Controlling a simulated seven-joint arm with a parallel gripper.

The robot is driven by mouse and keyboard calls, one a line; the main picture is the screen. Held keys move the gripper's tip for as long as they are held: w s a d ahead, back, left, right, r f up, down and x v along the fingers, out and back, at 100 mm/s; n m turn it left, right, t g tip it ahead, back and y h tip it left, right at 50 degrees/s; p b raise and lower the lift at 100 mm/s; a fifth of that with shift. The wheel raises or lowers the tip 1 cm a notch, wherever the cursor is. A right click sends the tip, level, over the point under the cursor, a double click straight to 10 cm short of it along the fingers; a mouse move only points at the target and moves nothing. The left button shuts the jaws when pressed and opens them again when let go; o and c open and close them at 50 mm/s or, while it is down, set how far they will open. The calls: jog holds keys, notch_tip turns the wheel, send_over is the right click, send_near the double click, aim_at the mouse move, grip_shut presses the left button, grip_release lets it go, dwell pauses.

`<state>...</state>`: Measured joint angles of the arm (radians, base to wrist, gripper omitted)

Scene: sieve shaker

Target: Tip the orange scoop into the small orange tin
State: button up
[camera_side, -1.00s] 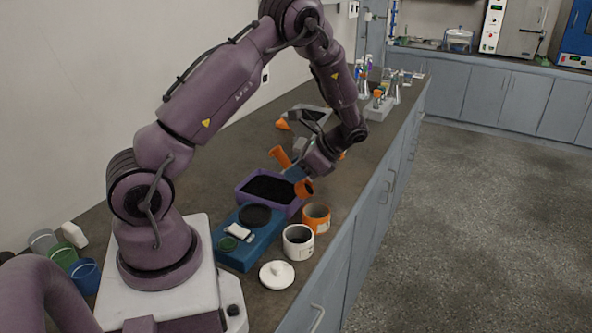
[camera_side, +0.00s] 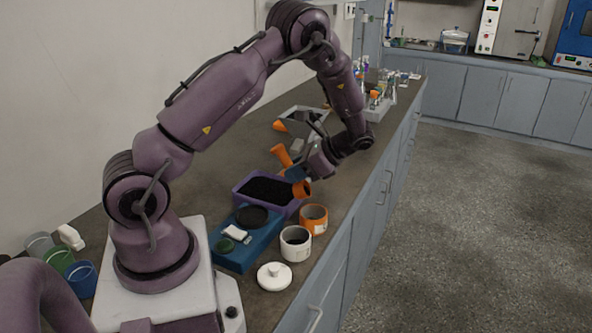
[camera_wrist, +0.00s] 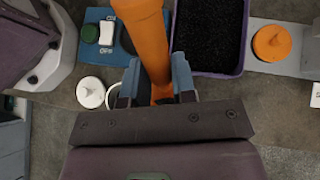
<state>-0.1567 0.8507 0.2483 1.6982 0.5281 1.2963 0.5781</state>
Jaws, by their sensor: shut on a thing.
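My gripper (camera_side: 298,173) is shut on the orange scoop (camera_side: 301,190) and holds it above the bench. The scoop's handle rises up and left, and its round head hangs low, near the right corner of the purple tray. The small orange tin (camera_side: 314,220) stands upright and open on the bench, just in front of and slightly right of the scoop head; the two look apart. In the wrist view the orange handle (camera_wrist: 143,35) stands between my blue fingers (camera_wrist: 157,85). The scoop's contents cannot be seen, and the tin is hidden there.
The purple tray (camera_side: 239,198) holds black grains. An open white tin (camera_side: 295,245) stands in front of the orange tin, with a white lid (camera_side: 274,277) nearby. The bench's front edge is close on the right.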

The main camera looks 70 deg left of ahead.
dwell(0.3)
jog(key=shift+w+d+r+g+y, duration=0.2)
jog(key=shift+w+g+y, duration=0.2)
jog(key=shift+g, duration=0.2)
dwell(0.7)
jog(key=shift+w+d+r+g, duration=0.2)
jog(key=shift+w+g, duration=0.1)
jog(key=shift+g, duration=0.4)
jog(key=shift+y, duration=0.4)
jog(key=shift+w+d+g, duration=0.2)
jog(key=shift+w+g, duration=0.2)
jog(key=shift+g, duration=0.2)
dwell(0.4)
jog(key=shift+w+d+r+g+y, duration=0.1)
jog(key=shift+w+d+g+y, duration=0.2)
jog(key=shift+g+y, duration=0.25)
